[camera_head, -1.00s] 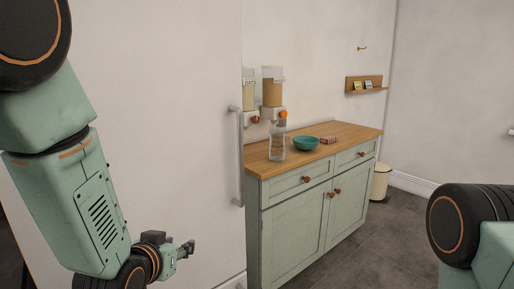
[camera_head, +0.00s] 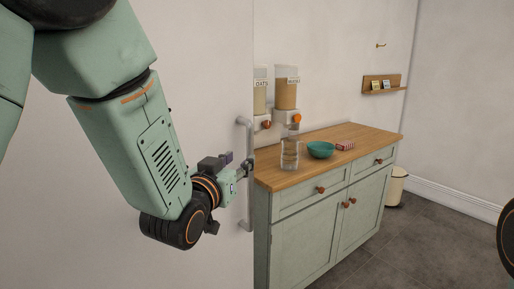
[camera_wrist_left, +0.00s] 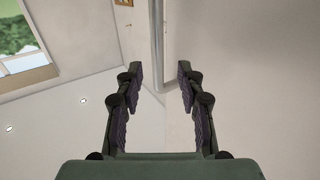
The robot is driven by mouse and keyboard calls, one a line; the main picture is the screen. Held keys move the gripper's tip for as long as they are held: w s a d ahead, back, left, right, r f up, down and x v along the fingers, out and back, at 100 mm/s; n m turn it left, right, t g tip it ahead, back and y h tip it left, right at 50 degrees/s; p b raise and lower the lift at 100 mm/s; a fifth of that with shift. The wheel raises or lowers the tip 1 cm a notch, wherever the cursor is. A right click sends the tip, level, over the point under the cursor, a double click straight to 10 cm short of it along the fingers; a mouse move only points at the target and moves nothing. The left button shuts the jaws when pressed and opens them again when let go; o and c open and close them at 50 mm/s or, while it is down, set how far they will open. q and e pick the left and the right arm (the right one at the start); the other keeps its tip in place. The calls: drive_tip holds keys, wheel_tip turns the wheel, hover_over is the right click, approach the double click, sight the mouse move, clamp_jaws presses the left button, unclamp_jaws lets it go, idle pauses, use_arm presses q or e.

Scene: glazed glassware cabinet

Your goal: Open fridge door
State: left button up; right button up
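The fridge door (camera_head: 100,235) is a large flat white panel on the left of the head view, and it looks shut. Its grey vertical bar handle (camera_head: 248,215) runs along the door's right edge. My left gripper (camera_head: 250,165) is at the handle's middle height, close to or overlapping it in the head view. In the left wrist view the gripper (camera_wrist_left: 160,70) has its two fingers spread wide, with the handle (camera_wrist_left: 158,40) showing between and beyond the fingertips. I cannot tell whether any finger touches the bar. My right gripper is out of view.
A green cabinet (camera_head: 305,235) with a wooden top stands right of the fridge. On it are a glass jar (camera_head: 289,153), a teal bowl (camera_head: 320,150) and a small red-and-white box (camera_head: 345,147). Cereal dispensers (camera_head: 285,92) hang behind. A cream bin (camera_head: 397,187) stands beyond; the floor there is clear.

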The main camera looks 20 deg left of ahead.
sight(249, 151)
use_arm(q)
drive_tip(key=shift+w+d+r, duration=0.25)
drive_tip(key=shift+w+d, duration=0.2)
drive_tip(key=w, duration=0.6)
drive_tip(key=shift+d+p, duration=0.15)
drive_tip(key=shift+p, duration=0.15)
drive_tip(key=shift+w+f, duration=0.2)
drive_tip(key=shift+w, duration=0.05)
drive_tip(key=shift+a, duration=0.25)
drive_tip(key=shift+c, duration=1.4)
drive_tip(key=shift+s+d+r, duration=0.1)
drive_tip(key=shift+s+d, duration=0.05)
drive_tip(key=shift+d, duration=0.05)
drive_tip(key=c, duration=0.4)
drive_tip(key=shift+a, duration=0.1)
clamp_jaws()
